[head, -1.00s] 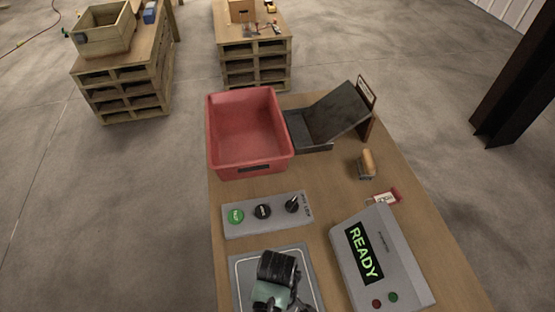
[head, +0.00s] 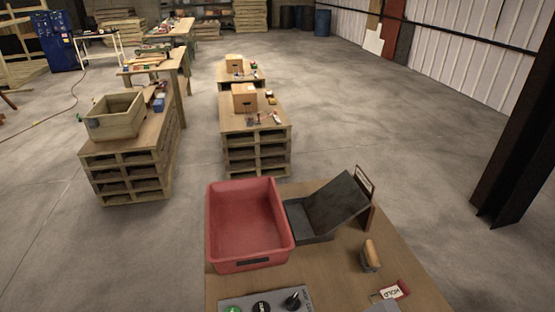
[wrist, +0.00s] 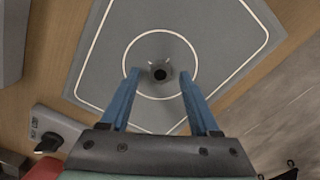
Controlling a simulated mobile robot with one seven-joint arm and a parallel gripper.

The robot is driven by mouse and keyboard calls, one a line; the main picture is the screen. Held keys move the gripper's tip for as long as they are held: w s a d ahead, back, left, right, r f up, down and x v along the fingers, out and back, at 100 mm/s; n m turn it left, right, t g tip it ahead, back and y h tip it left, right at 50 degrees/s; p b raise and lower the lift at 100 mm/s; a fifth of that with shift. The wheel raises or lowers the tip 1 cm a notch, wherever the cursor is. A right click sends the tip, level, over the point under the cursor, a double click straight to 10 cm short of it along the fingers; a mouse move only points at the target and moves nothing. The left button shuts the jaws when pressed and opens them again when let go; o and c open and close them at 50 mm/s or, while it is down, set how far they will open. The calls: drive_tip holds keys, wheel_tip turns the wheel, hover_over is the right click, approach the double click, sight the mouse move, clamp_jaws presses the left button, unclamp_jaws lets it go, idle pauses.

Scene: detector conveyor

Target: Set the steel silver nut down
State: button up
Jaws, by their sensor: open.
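The steel silver nut (wrist: 160,71) appears as a small grey ring with a dark hole, at the middle of the white circle on the grey pad (wrist: 100,75) in the wrist view. My gripper (wrist: 160,77) is open, its two blue fingers pointing toward the pad with a gap on each side of the nut. The fingers do not appear to touch it.
In the head view a red bin (head: 248,265) stands on the bench beside a dark metal chute (head: 333,207). A wooden-handled brush (head: 370,254), a HOLD tag (head: 392,291) and a control panel (head: 268,303) are nearer. A dark knob (wrist: 47,143) shows at left in the wrist view.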

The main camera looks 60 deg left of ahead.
wheel_tip(320, 180, up, 11)
drive_tip(key=shift+r, duration=0.2)
